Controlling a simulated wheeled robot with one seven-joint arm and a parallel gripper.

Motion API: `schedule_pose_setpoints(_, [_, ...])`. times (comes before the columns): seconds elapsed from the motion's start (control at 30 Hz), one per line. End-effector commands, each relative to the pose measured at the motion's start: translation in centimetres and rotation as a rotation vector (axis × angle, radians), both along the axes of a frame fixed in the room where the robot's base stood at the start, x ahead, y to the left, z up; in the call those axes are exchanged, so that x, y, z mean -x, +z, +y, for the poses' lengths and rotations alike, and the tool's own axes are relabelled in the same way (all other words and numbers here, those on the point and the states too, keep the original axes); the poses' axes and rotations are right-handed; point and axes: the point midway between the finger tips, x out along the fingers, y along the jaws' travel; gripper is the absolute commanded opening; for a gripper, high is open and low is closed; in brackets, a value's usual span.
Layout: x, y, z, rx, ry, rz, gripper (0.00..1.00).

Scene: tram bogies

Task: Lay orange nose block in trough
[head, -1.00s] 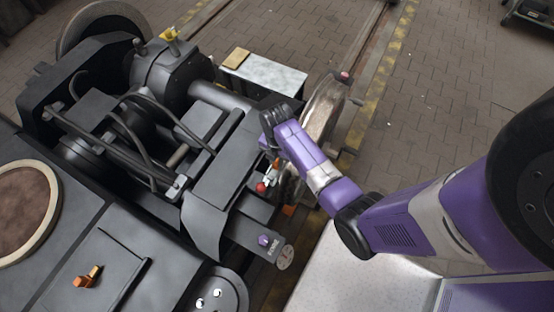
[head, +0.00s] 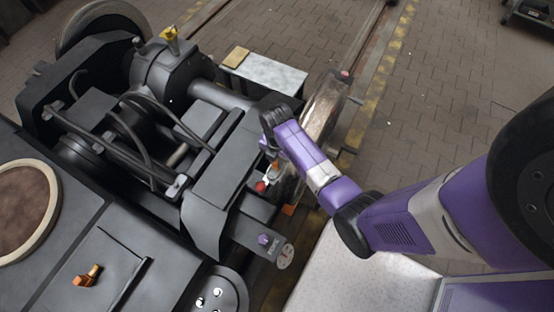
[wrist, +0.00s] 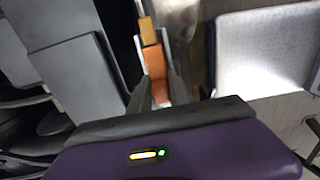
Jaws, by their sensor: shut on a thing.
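My gripper (wrist: 154,72) is shut on an orange block (wrist: 155,62), which lies between two grey fingers in the wrist view. A lighter yellow-orange piece (wrist: 149,30) shows just past the fingertips; I cannot tell whether it belongs to the block. In the head view my gripper (head: 271,172) points down beside the dark bogie frame (head: 215,185), with a bit of orange (head: 275,164) at it. I cannot clearly make out the trough or whether the block touches it.
A purple knob (head: 264,239) sits on the frame end. An orange-brown piece (head: 87,276) lies on the left deck.

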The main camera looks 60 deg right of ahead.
Motion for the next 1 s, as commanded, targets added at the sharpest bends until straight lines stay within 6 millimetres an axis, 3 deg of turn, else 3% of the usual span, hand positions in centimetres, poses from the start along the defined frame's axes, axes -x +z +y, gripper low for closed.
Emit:
schedule_pose_setpoints(0.4, [0.0, -1.0, 0.0, 0.000, 0.000, -0.001, 0.00])
schedule_pose_setpoints(0.43, [0.0, -1.0, 0.0, 0.000, 0.000, -0.001, 0.25])
schedule_pose_setpoints(0.57, [0.0, -0.9, 0.0, 0.000, 0.000, -0.001, 0.48])
schedule_pose_setpoints(0.87, [0.0, -0.9, 0.0, 0.000, 0.000, 0.000, 0.48])
schedule_pose_setpoints(1.0, [-0.1, 0.3, 0.0, 0.001, 0.000, -0.002, 0.48])
